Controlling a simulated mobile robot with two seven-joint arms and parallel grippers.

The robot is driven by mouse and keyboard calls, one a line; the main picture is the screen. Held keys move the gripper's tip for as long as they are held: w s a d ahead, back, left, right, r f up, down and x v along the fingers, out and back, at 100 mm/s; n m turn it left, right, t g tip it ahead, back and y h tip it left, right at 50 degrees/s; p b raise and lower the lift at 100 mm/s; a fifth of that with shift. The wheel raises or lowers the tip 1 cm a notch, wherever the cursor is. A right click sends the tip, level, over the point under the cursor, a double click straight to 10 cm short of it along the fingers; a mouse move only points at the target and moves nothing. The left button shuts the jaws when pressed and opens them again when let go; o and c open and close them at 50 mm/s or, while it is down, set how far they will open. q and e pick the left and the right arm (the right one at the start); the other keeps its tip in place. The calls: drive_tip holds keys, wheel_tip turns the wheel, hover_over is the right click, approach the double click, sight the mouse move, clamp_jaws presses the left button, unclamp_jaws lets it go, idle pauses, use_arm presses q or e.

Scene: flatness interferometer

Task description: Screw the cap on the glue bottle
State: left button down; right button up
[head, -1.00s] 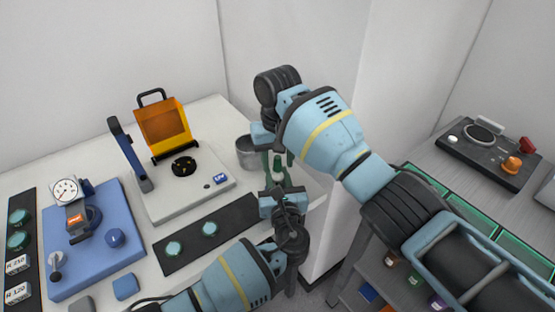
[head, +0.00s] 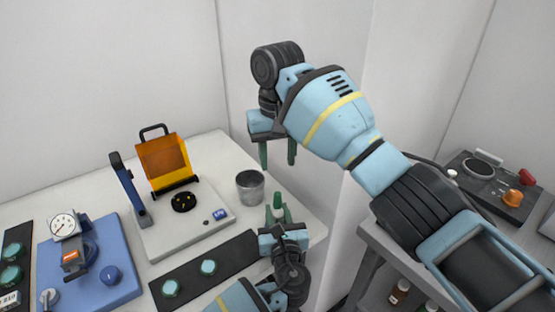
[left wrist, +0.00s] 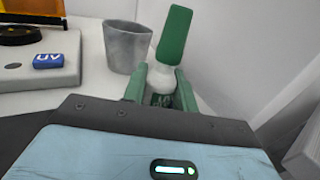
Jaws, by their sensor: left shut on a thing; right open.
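My left gripper (head: 277,219) is shut on the white glue bottle (left wrist: 162,78), held upright near the right edge of the bench. In the left wrist view the bottle's round white shoulder shows between the green fingers; its lower part is hidden. The tall green cap (left wrist: 175,34) sits on top of the bottle, leaning slightly to the right in that view. The cap also shows in the head view (head: 278,201). How tightly it is seated I cannot tell. My right gripper (head: 277,154) is open and empty above the cap, its fingers pointing down, clear of it.
A grey metal cup (head: 250,187) stands left of the bottle, close by. The UV box (head: 207,210) with its orange lid (head: 164,158) and a dark strip with teal discs (head: 190,276) lie farther left. A second bench with a dark device (head: 490,180) stands right.

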sight(279, 219)
use_arm(q)
drive_tip(key=c, duration=1)
unclamp_jaws()
drive_tip(key=s, duration=0.4)
drive_tip(key=s+d, duration=0.1)
drive_tip(key=s, duration=0.1)
drive_tip(key=shift+s, duration=0.1)
drive_tip(key=shift+s+d, duration=0.1)
drive_tip(key=shift+s, duration=0.65)
use_arm(e)
drive_tip(key=shift+r, duration=0.8)
use_arm(q)
drive_tip(key=shift+f, duration=0.1)
use_arm(e)
drive_tip(key=shift+s+f, duration=0.1)
